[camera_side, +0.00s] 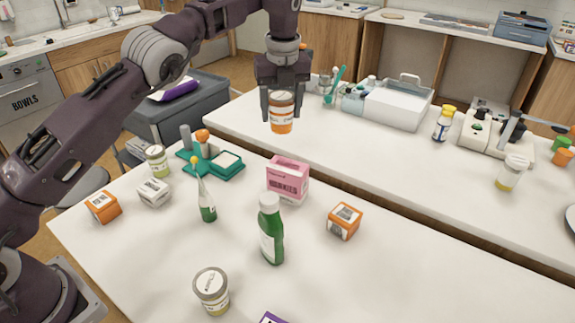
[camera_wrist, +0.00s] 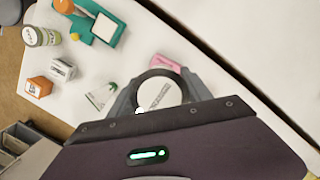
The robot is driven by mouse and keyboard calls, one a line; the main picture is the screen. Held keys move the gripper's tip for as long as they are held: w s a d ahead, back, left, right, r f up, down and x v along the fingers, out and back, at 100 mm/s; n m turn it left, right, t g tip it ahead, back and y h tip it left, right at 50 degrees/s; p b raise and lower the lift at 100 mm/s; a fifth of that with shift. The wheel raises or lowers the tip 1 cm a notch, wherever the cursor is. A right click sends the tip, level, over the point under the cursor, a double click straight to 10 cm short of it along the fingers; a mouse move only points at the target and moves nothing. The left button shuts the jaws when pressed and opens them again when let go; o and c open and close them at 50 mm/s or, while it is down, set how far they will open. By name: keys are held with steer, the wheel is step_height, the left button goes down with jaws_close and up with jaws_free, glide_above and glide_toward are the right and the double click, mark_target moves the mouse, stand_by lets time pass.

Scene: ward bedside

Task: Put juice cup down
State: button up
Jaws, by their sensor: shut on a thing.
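The juice cup (camera_side: 281,114) is an orange, cylindrical container with a white label. My gripper (camera_side: 281,104) is shut on it from both sides and holds it upright in the air, clear of the tables. In the wrist view, the cup's round, pale top (camera_wrist: 160,93) sits between the fingers, and its lower part is hidden. In the side view, the cup appears behind and above the pink box (camera_side: 288,180), against the far counter. Its exact height above the surface is hard to tell.
The front table (camera_side: 375,275) holds a green bottle (camera_side: 271,232), an orange box (camera_side: 344,221), a lidded jar (camera_side: 212,290) and a teal holder (camera_side: 223,171). A gap separates it from the far counter (camera_side: 385,145), which bears a white bin (camera_side: 398,106). The front table's right side is clear.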

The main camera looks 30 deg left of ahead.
steer(key=shift+d+f+m, duration=0.15)
steer(key=shift+d+f, duration=0.05)
steer(key=shift+d, duration=0.25)
steer(key=shift+d+f+m, duration=0.15)
steer(key=shift+d+f, duration=0.05)
steer(key=shift+d, duration=0.25)
glide_above(287, 162)
steer(key=f, duration=0.8)
steer(key=shift+s+d+f, duration=0.3)
steer(key=shift+s+f, duration=0.1)
steer(key=shift+f, duration=0.15)
steer(key=o, duration=1.6)
steer(key=shift+c, duration=0.2)
